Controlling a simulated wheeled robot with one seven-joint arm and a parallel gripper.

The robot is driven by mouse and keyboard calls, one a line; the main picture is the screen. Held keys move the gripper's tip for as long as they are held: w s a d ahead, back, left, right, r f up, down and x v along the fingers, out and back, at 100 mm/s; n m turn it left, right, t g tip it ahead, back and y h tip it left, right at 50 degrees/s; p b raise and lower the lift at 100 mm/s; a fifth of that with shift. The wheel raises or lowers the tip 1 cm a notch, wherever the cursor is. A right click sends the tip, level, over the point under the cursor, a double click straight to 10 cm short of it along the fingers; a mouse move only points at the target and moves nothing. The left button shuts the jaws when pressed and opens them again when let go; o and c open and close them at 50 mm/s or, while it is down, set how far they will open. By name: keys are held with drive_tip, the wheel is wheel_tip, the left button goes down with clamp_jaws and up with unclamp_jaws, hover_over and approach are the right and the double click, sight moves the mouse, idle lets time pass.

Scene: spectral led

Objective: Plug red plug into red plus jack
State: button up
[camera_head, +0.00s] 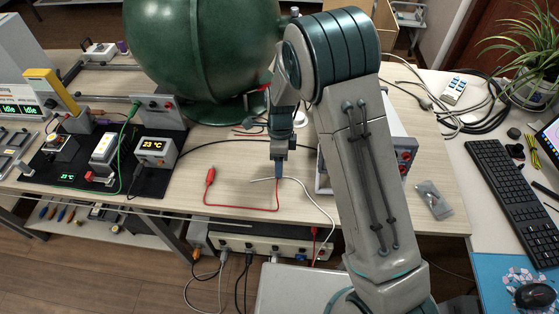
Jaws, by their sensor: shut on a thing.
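My gripper (279,174) points down above the middle of the wooden table and is shut on the red plug at one end of a red lead; the plug itself is mostly hidden by the fingers. The red lead (240,208) hangs from the fingers and loops left along the table's front edge. Its other red plug (210,176) lies on the table to the left. Red jacks (405,156) show on the face of a pale box right of my arm, apart from the gripper. Their plus marking is too small to read.
My arm covers much of the pale box (397,130). A white cable (318,200) runs close to the gripper. A large green sphere (200,60) stands behind. Modules on a black mat (60,175) are at left, with a green lead. A small bag (433,198) lies right.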

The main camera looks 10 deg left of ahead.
drive_tip(key=shift+b+x, duration=0.4)
drive_tip(key=shift+x, duration=0.4)
drive_tip(key=o, duration=1.5)
drive_tip(key=shift+r, duration=0.15)
drive_tip(key=shift+w, duration=0.15)
drive_tip(key=shift+p+v, duration=1.25)
drive_tip(key=shift+v, duration=0.3)
drive_tip(key=shift+b+v, duration=0.55)
drive_tip(key=shift+v, duration=6.3)
